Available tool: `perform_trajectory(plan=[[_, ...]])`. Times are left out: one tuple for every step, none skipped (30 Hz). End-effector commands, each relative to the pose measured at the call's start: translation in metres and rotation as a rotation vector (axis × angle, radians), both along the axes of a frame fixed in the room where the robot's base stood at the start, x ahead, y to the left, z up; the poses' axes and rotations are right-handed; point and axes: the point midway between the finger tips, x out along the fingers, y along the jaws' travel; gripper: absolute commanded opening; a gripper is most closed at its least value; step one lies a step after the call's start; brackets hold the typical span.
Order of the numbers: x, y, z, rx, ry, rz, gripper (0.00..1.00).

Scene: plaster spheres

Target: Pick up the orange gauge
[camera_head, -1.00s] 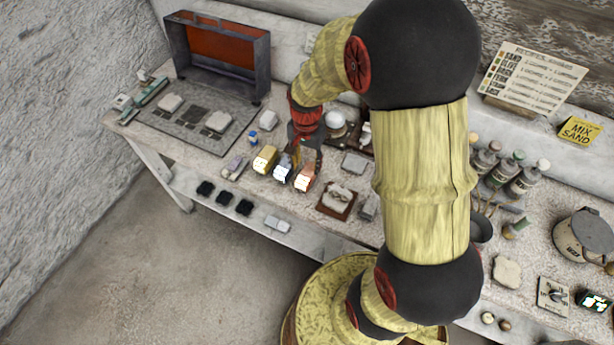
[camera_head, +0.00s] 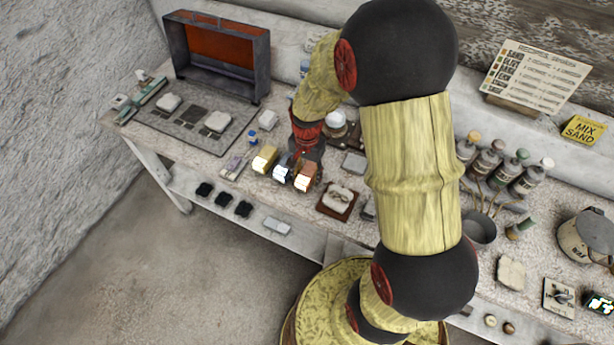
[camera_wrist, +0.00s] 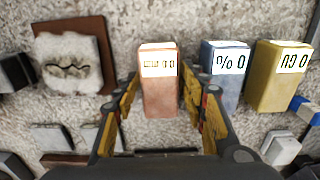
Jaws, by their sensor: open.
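The orange gauge (camera_wrist: 159,92) is a small copper-orange block with a white label face. In the wrist view it stands between the two spread fingers of my gripper (camera_wrist: 162,98), with a gap visible on each side. My gripper is open and not closed on it. In the head view the orange gauge (camera_head: 305,176) stands at the right end of a row of three, and my gripper (camera_head: 305,160) is down over it, its fingertips partly hidden. The blue gauge (camera_wrist: 227,75) and the yellow gauge (camera_wrist: 278,78) stand to its right in the wrist view.
A plaster piece on a brown board (camera_head: 337,203) lies right of the gauges in the head view. A blue-capped small item (camera_wrist: 305,110) and a pale block (camera_wrist: 280,148) lie near the yellow gauge. Bottles (camera_head: 505,170) stand further right on the bench.

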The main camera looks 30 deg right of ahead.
Motion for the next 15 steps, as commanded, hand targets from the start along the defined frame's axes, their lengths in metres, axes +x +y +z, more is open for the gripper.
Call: perform_trajectory(plan=[[-0.0001,0.0,-0.0009,0.0,0.0,0.0,0.42],[-0.0001,0.0,-0.0014,0.0,0.0,0.0,0.42],[-0.0001,0.0,-0.0019,0.0,0.0,0.0,0.42],[-0.0001,0.0,-0.0023,0.0,0.0,0.0,0.42],[-0.0001,0.0,-0.0027,0.0,0.0,0.0,0.42],[-0.0001,0.0,-0.0031,0.0,0.0,0.0,0.42],[-0.0001,0.0,-0.0034,0.0,0.0,0.0,0.42],[-0.0001,0.0,-0.0035,0.0,0.0,0.0,0.42],[-0.0001,0.0,-0.0037,0.0,0.0,0.0,0.42],[-0.0001,0.0,-0.0037,0.0,0.0,0.0,0.42],[-0.0001,0.0,-0.0036,0.0,0.0,0.0,0.42],[-0.0001,0.0,-0.0036,0.0,0.0,0.0,0.42],[-0.0001,-0.0001,-0.0036,0.0,0.0,0.0,0.42],[-0.0001,0.0,-0.0036,0.0,0.0,0.0,0.42],[-0.0001,0.0,-0.0036,0.0,0.0,0.0,0.42]])
